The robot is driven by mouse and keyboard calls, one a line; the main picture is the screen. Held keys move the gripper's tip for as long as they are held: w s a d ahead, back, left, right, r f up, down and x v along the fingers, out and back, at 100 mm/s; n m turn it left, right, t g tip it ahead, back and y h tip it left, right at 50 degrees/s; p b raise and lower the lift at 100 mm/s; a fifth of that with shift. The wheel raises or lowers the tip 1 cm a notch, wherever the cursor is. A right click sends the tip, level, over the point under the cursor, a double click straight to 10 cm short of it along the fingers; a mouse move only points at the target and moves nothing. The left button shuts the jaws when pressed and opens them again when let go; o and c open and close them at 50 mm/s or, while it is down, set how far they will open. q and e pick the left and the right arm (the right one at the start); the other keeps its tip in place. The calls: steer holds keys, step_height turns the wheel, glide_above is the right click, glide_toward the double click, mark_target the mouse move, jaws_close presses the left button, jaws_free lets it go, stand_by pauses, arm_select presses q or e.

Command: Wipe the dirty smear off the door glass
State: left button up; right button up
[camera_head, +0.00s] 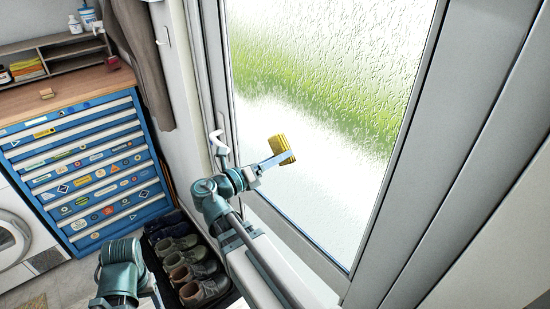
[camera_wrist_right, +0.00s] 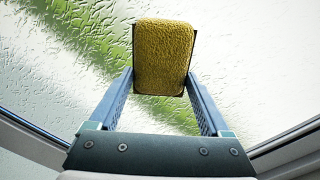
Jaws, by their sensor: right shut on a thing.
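The door glass (camera_head: 320,60) is a tall textured pane in a white-grey frame, with blurred green and white behind it. It also fills the back of the right wrist view (camera_wrist_right: 60,60). My right gripper (camera_head: 277,158) is shut on a yellow sponge (camera_head: 281,149) in front of the lower part of the pane. In the right wrist view the sponge (camera_wrist_right: 164,55) sits between both fingertips, facing the glass. I cannot tell whether it touches the pane. I cannot make out a distinct smear on the glass. My left arm shows at the bottom, but its gripper is out of view.
A white door handle (camera_head: 218,143) is on the frame just left of my right wrist. A blue sticker-covered toolchest (camera_head: 85,165) stands at the left, beside a white washing machine (camera_head: 14,240). Several shoes (camera_head: 188,268) stand on a dark mat below.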

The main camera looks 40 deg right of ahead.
mark_target(280, 151)
steer(key=a, duration=0.6)
steer(key=shift+s, duration=0.2)
steer(key=shift+a, duration=0.1)
steer(key=a, duration=0.2)
steer(key=shift+s+a, duration=0.15)
steer(key=shift+a, duration=0.25)
stand_by(0.6)
steer(key=shift+w+d+r+p, duration=0.1)
steer(key=shift+d+r+p, duration=0.2)
steer(key=shift+d, duration=0.75)
steer(key=shift+w+d+r+p, duration=0.1)
steer(key=shift+d+r+p, duration=0.25)
steer(key=shift+d, duration=0.75)
steer(key=shift+w+d+r+p, duration=0.1)
steer(key=shift+d+r+p, duration=0.2)
steer(key=shift+d, duration=1.05)
steer(key=shift+w+d, duration=0.1)
steer(key=shift+d, duration=0.9)
steer(key=shift+a, duration=0.1)
